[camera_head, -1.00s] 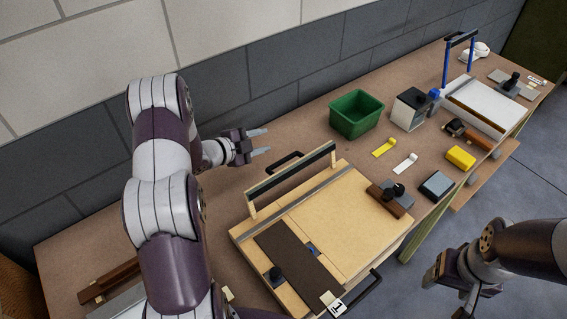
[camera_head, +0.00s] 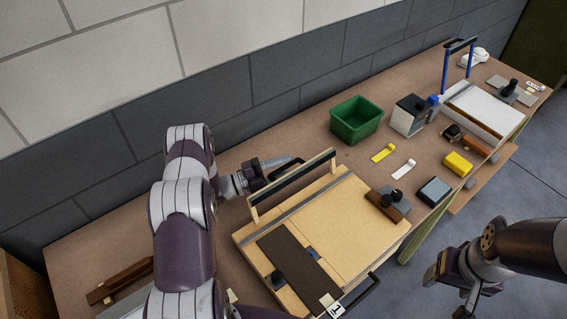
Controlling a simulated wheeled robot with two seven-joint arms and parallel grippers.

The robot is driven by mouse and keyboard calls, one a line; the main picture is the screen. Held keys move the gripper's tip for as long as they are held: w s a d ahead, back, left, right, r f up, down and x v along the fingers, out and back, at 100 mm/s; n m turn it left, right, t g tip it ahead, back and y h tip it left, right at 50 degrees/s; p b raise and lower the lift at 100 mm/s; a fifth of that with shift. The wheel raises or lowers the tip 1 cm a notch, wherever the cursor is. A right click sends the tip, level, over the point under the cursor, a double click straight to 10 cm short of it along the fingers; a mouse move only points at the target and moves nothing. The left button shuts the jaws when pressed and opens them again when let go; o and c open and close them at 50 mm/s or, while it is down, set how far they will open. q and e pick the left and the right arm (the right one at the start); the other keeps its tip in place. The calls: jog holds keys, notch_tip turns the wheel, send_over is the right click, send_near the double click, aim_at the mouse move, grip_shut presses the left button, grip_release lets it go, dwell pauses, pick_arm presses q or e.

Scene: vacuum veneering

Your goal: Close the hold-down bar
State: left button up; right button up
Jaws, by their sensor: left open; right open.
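The hold-down bar (camera_head: 296,177) is a dark bar on two pale wooden uprights, standing raised over the rear part of a light wooden board (camera_head: 345,215). A grey metal strip (camera_head: 300,205) runs along the board below it. My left gripper (camera_head: 280,167) is open just behind the bar, fingers pointing right, close to a black handle at the board's back edge, which it partly hides. I cannot tell whether it touches the handle or the bar. My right gripper (camera_head: 449,291) is open and empty, off the table's front edge at lower right.
A dark veneer strip (camera_head: 300,268) with a knob lies on the board's left part. A brown block with a grey plate (camera_head: 389,201) sits at its right. A green bin (camera_head: 356,121) stands behind; a white press with a blue frame (camera_head: 483,112) stands far right.

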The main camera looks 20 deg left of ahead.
pick_arm(q)
jog(key=shift+w+d, duration=0.1)
grip_shut()
